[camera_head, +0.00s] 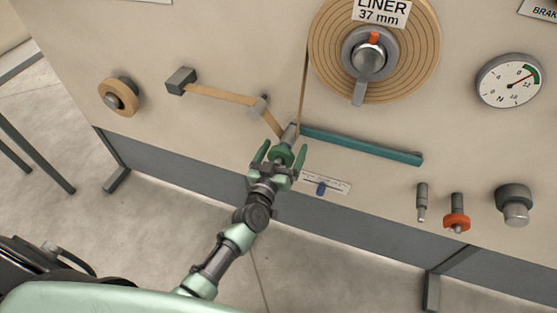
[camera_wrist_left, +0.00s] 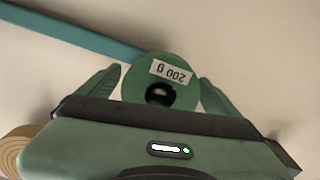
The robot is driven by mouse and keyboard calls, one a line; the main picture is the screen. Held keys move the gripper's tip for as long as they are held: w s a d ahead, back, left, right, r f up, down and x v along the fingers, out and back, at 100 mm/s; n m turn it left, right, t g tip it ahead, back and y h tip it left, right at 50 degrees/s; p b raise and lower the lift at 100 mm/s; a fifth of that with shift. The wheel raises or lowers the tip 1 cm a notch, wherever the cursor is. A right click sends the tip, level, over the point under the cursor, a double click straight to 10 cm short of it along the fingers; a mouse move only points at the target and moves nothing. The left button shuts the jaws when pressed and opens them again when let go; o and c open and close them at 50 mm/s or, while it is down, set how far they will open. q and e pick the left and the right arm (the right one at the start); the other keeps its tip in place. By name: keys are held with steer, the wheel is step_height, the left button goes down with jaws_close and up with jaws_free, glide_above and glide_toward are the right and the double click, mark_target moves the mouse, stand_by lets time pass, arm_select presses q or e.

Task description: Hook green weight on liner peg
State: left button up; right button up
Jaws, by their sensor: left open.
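The green weight (camera_head: 281,155) is a thick disc with a centre hole, at the left end of the teal bar (camera_head: 365,147). In the left wrist view the weight (camera_wrist_left: 186,93) shows a "200 g" label and a dark hole. My left gripper (camera_head: 281,151) is open, one finger on each side of the weight, with visible gaps at the fingertips. A short grey peg (camera_head: 290,132) shows just above the weight. Whether the weight sits on this peg cannot be told. My right gripper is not in view.
An orange weight (camera_head: 457,222) is on a peg at lower right, beside an empty peg (camera_head: 421,201). The "LINER 37 mm" roll (camera_head: 422,45) feeds a brown strip past the bar's left end. A gauge (camera_head: 509,81) and a dark knob (camera_head: 514,203) are at right.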

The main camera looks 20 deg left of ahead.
arm_select(q)
steer(key=shift+w, duration=0.85)
jaws_close()
steer(key=shift+s, duration=0.15)
